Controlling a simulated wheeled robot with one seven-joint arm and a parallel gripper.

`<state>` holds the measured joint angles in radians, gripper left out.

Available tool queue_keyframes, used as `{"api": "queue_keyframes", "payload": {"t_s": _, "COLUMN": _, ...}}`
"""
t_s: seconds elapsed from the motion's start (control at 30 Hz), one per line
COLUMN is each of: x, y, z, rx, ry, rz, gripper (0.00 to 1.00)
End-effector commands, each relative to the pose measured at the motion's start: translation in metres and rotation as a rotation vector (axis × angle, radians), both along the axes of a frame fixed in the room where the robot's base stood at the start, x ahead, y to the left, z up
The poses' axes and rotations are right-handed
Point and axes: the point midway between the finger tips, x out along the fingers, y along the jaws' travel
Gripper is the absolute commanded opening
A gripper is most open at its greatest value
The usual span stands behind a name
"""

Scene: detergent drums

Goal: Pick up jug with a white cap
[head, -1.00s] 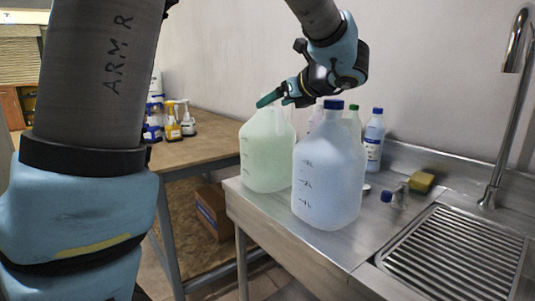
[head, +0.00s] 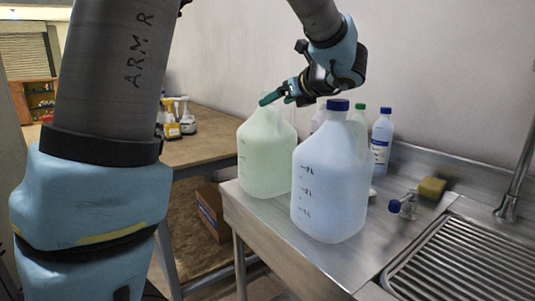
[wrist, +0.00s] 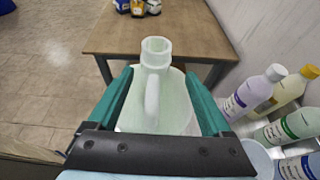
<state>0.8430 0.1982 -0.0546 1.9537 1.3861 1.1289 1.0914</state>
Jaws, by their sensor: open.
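A pale green translucent jug (head: 264,160) stands upright at the counter's left end in the head view. In the wrist view the jug (wrist: 172,108) is between my fingers, with its handle and pale whitish neck toward me. I cannot tell whether that pale top is a white cap or a bare neck. My gripper (wrist: 159,76) is open, with one teal finger on each side of the jug's upper part. Contact is not clear. In the head view my gripper (head: 272,97) is at the jug's top and hides part of it.
A pale blue jug with a blue cap (head: 328,185) stands close in front to the right. Several bottles, including a blue-labelled bottle (head: 381,140), stand behind along the wall.

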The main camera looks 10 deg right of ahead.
Motion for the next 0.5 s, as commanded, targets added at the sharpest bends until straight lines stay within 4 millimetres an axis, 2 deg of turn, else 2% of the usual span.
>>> {"api": "queue_keyframes", "payload": {"t_s": 0.3, "x": 0.035, "y": 0.022, "z": -0.013, "rx": 0.003, "ry": 0.001, "rz": 0.003, "gripper": 0.83}}
{"api": "queue_keyframes", "payload": {"t_s": 0.5, "x": 0.044, "y": 0.025, "z": -0.017, "rx": 0.0, "ry": 0.0, "rz": 0.0, "gripper": 0.83}}
